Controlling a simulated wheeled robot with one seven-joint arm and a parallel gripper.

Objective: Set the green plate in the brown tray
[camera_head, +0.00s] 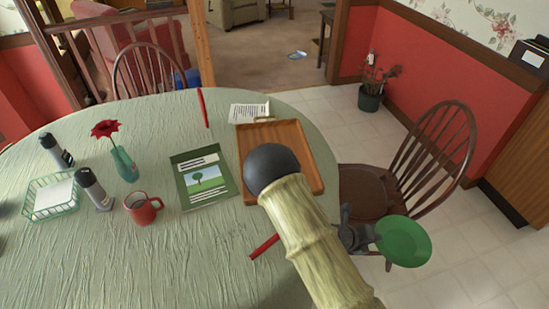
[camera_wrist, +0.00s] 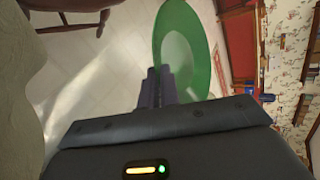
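The green plate (camera_head: 404,241) is held off the right side of the table, out over the floor and in front of a wooden chair. My gripper (camera_head: 372,237) is shut on the plate's left edge. In the wrist view the green plate (camera_wrist: 190,50) stands beyond the two closed-up fingers (camera_wrist: 156,86), which meet its near left rim. The brown tray (camera_head: 307,163) lies on the table near its right edge. My arm covers part of the tray's middle and lower side. The part of the tray that shows looks empty.
A green book (camera_head: 203,178) lies just left of the tray, and a paper card (camera_head: 249,111) lies behind it. A red mug (camera_head: 142,208), a flower vase (camera_head: 124,163) and a napkin basket (camera_head: 52,197) stand farther left. A chair (camera_head: 435,150) stands right of the table.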

